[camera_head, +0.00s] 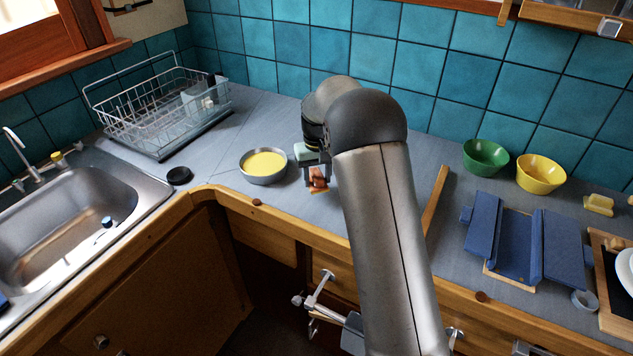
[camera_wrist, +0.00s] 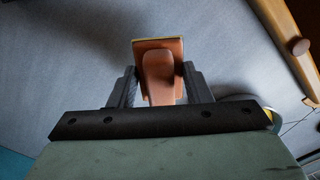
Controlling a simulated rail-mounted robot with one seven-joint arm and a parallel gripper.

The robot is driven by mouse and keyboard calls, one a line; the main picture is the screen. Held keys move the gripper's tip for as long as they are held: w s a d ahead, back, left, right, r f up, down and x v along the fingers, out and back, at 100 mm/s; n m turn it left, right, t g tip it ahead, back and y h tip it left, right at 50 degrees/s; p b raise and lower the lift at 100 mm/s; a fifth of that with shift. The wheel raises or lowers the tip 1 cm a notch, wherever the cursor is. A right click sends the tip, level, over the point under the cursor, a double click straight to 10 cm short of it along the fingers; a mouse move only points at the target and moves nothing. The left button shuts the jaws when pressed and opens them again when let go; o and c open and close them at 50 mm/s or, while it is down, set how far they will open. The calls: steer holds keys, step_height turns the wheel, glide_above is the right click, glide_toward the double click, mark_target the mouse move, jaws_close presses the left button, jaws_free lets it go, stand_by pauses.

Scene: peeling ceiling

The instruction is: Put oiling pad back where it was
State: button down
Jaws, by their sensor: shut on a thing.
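The oiling pad (camera_wrist: 160,72) has an orange-brown handle and a flat base with a yellowish edge. My gripper (camera_wrist: 158,88) is shut on its handle, with one dark finger on each side in the wrist view. In the head view my gripper (camera_head: 317,177) holds the pad (camera_head: 318,183) low over the grey counter (camera_head: 285,205), right of a round metal pan of yellow liquid (camera_head: 264,164). I cannot tell whether the pad touches the counter. My arm hides part of the counter behind and to the right.
A dish rack (camera_head: 160,112) and sink (camera_head: 70,215) are at the left. A green bowl (camera_head: 485,157), a yellow bowl (camera_head: 541,173) and a blue hinged device (camera_head: 515,245) are at the right. The counter's wooden front edge (camera_head: 290,228) is close to the pad.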

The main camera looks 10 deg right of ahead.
mark_target(316, 185)
steer(key=shift+w+f, duration=0.2)
steer(key=shift+f, duration=1.65)
steer(key=c, duration=0.7)
jaws_free()
steer(key=shift+c, duration=0.2)
